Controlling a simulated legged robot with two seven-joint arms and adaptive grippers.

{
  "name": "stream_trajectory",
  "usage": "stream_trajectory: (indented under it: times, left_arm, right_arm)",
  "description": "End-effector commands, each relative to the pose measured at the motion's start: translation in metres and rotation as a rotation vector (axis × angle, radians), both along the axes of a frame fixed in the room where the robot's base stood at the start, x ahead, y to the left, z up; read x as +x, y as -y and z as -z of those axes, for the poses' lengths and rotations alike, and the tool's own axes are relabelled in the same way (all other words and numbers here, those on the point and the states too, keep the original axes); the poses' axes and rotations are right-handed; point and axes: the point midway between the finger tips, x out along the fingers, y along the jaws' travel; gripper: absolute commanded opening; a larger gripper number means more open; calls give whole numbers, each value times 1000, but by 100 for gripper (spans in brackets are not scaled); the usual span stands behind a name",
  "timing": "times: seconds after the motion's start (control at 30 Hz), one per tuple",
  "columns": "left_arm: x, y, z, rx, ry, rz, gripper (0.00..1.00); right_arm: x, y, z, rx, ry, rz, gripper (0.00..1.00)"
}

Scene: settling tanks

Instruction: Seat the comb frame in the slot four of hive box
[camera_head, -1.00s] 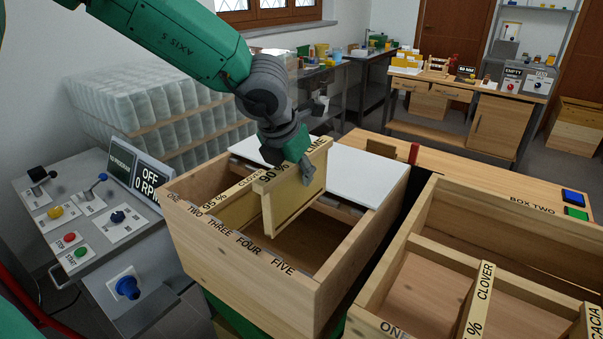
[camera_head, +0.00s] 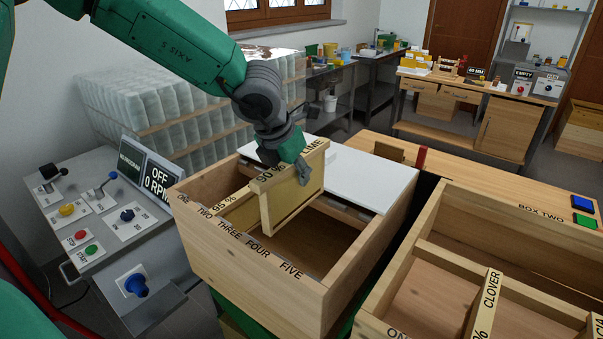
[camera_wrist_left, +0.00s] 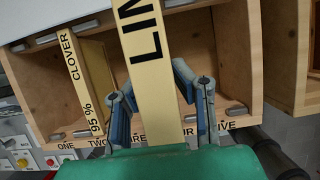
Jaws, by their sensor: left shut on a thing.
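My left gripper (camera_head: 297,165) is shut on the top bar of a wooden comb frame (camera_head: 292,197). The bar reads LIM in the left wrist view (camera_wrist_left: 147,75), with a gripper finger on each side. The frame hangs upright over the open hive box (camera_head: 262,268), its top bar above the rim. I cannot tell how far its lower edge is inside. Slot labels ONE to FIVE run along the front rim. In the wrist view the bar covers THREE and part of FOUR. A 95 % CLOVER frame (camera_wrist_left: 82,82) sits by TWO. My right gripper is not in view.
A white cover (camera_head: 368,178) lies over the box's back part. A second box (camera_head: 520,225) with a CLOVER frame (camera_head: 484,303) stands close on the right. A control console (camera_head: 95,225) with knobs and a display is on the left. The box has free room by FIVE.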

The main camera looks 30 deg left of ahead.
Motion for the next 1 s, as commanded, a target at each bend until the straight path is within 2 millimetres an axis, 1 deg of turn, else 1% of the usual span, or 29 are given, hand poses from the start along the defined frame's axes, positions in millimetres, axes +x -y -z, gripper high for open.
stream_trajectory:
  times: [0.27, 1.0]
  left_arm:
    - [1, 1, -1, 0, 3, 0, 0]
    - [1, 14, -1, 11, 3, 3, 0]
  right_arm:
    - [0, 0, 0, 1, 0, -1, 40]
    - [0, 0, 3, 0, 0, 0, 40]
